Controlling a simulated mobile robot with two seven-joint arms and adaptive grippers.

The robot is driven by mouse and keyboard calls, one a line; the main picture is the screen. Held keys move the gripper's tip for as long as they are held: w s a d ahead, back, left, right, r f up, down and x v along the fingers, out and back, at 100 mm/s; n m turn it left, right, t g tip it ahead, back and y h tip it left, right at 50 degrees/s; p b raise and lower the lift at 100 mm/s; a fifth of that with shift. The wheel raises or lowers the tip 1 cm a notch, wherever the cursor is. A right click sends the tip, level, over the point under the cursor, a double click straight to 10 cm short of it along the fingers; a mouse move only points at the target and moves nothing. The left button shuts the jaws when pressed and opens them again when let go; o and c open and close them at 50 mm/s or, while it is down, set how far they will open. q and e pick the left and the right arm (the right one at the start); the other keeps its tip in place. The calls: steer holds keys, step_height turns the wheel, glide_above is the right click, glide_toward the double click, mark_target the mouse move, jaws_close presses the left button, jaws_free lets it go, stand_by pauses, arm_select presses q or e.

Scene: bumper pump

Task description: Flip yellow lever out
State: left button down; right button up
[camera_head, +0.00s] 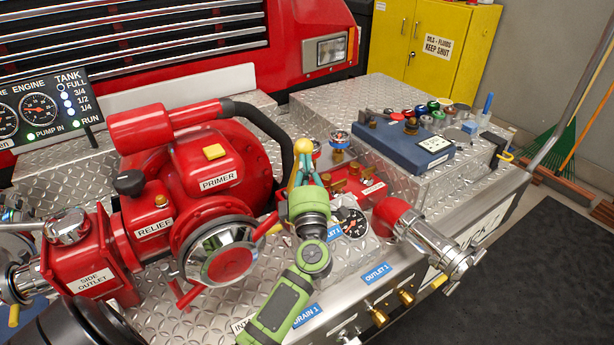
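Several yellow-ended levers show, and I cannot tell which one the task means. One yellow handle (503,156) sticks out at the right end of the metal deck. Another yellow tip (440,281) is under the chrome outlet on the right. A red lever with a yellow end (273,230) is beside the pump's chrome cap, and a yellow tip (13,315) hangs at the far left. My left gripper (303,158) is on the green arm, raised in front of the pump's black hose. Its fingers look close together, and whether they are fully shut is unclear. My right gripper is not in view.
The red pump (205,165) with its "PRIMER" label fills the left and middle. A blue box (405,140) with several coloured caps is on the deck behind right. A red and chrome outlet (425,235) juts out at the right. Dark floor mat (540,270) is clear.

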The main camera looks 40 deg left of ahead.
arm_select(q)
steer(key=shift+w+a+r, duration=0.1)
steer(key=shift+w+a, duration=0.1)
steer(key=shift+w, duration=0.05)
steer(key=shift+w+a+r+p, duration=0.15)
steer(key=shift+a+r+p, duration=0.15)
steer(key=shift+r+p, duration=0.1)
steer(key=w+a+r+p, duration=0.3)
steer(key=w+a, duration=0.1)
steer(key=a, duration=0.6)
steer(key=shift+w+a, duration=0.15)
steer(key=shift+a, duration=0.15)
steer(key=shift+p, duration=0.3)
